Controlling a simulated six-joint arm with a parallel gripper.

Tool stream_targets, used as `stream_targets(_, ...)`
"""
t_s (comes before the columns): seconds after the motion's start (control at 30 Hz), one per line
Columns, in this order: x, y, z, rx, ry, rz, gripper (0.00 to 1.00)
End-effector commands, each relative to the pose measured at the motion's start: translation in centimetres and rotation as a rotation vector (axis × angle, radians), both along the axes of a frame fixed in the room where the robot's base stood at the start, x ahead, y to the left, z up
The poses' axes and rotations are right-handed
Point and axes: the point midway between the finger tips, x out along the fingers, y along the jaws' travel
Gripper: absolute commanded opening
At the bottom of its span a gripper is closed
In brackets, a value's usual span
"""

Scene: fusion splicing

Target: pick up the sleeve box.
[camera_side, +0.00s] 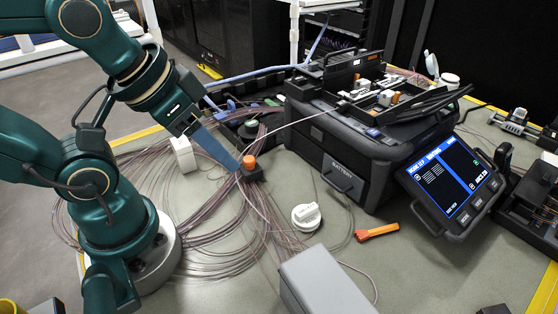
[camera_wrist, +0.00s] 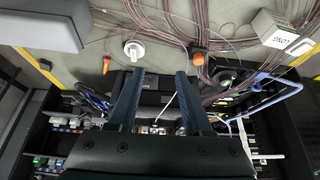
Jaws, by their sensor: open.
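A small white box (camera_side: 183,153) stands on the bench among the fibre coils, left of my gripper in the side view. It also shows at the upper right of the wrist view (camera_wrist: 283,32), with dark lettering that I cannot read surely; it appears to be the sleeve box. My gripper (camera_side: 240,166) points down to the right, its blue fingers near an orange-capped black item (camera_side: 250,168); I cannot tell whether they touch it. In the wrist view my gripper's two fingers (camera_wrist: 160,73) are apart with nothing held between them. The white box is clear of them.
The black splicer (camera_side: 350,150) and its lit screen (camera_side: 447,180) stand right of the gripper. A white round dispenser (camera_side: 306,216), an orange tool (camera_side: 377,232) and a grey box (camera_side: 325,282) lie in front. Loose fibre coils (camera_side: 200,235) cover much of the bench.

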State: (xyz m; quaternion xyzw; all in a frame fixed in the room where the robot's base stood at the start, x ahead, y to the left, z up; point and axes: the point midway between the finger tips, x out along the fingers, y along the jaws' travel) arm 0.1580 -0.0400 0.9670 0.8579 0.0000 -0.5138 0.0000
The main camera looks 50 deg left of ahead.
Motion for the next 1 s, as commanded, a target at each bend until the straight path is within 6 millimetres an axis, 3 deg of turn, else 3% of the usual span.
stream_targets(0.07,0.0,0.0,0.0,0.0,0.0,0.0,0.5)
stream_targets(0.13,0.0,0.0,0.0,0.0,0.0,0.0,0.73)
stream_targets(0.17,0.0,0.0,0.0,0.0,0.0,0.0,0.79)
stream_targets(0.53,0.1,0.0,0.4,0.0,-0.003,0.0,0.79)
stream_targets(0.83,0.0,0.2,5.2,0.019,0.008,-0.012,0.79)
stream_targets(1.0,-1.2,4.8,1.8,0.354,0.233,-0.242,0.79)
